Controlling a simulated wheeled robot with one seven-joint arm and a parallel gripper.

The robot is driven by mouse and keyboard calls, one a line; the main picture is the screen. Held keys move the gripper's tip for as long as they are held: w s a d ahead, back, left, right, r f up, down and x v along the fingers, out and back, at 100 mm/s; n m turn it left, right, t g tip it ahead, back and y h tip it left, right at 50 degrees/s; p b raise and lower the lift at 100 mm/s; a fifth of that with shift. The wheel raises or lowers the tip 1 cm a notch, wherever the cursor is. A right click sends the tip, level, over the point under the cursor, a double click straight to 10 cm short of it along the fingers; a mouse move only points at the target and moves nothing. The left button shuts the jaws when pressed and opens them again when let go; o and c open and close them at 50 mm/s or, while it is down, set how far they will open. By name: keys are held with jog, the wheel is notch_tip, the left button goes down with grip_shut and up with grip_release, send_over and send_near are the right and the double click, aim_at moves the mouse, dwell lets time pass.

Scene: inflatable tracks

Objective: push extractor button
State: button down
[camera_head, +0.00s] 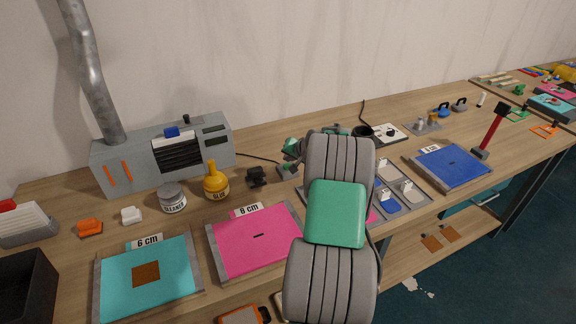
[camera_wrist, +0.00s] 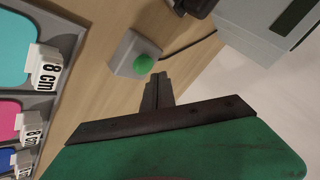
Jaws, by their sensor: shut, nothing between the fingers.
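The extractor button is a green dome (camera_wrist: 143,64) on a small grey box (camera_wrist: 128,52) in the wrist view, upper middle. A cable runs from this box to the right. My gripper (camera_wrist: 159,76) is shut and empty. Its dark fingertips point towards the box, just beside and below the green button in the picture; I cannot tell whether they touch. In the head view my arm hides most of the area around the button. The grey extractor (camera_head: 195,128) with its metal pipe stands at the back left against the wall.
A small black object (camera_head: 257,177), a yellow glue bottle (camera_head: 215,184) and a cleaner tin (camera_head: 172,198) stand left of my arm. Pink (camera_head: 240,255) and turquoise (camera_head: 120,270) panels lie in front. A grey tray with blue cards (camera_head: 412,193) lies right of my arm.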

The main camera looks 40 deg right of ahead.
notch_tip(320, 180, up, 6)
jog(key=shift+f+p, duration=0.1)
jog(key=shift+p, duration=1.1)
jog(key=s+a+r+n+g+y, duration=0.1)
jog(key=s+a+r+n, duration=0.15)
jog(key=a, duration=0.65)
jog(key=s+a+r+n+g, duration=0.15)
jog(key=a+r, duration=0.25)
jog(key=a, duration=0.5)
jog(key=s+a+r+n+y, duration=0.1)
jog(key=a+r+n, duration=0.15)
jog(key=a, duration=0.55)
jog(key=s+a+n+g, duration=0.2)
jog(key=s+a+n, duration=0.2)
jog(key=s+a, duration=1.1)
jog(key=s, duration=0.3)
jog(key=shift+a+f, duration=0.15)
jog(key=shift+f, duration=0.15)
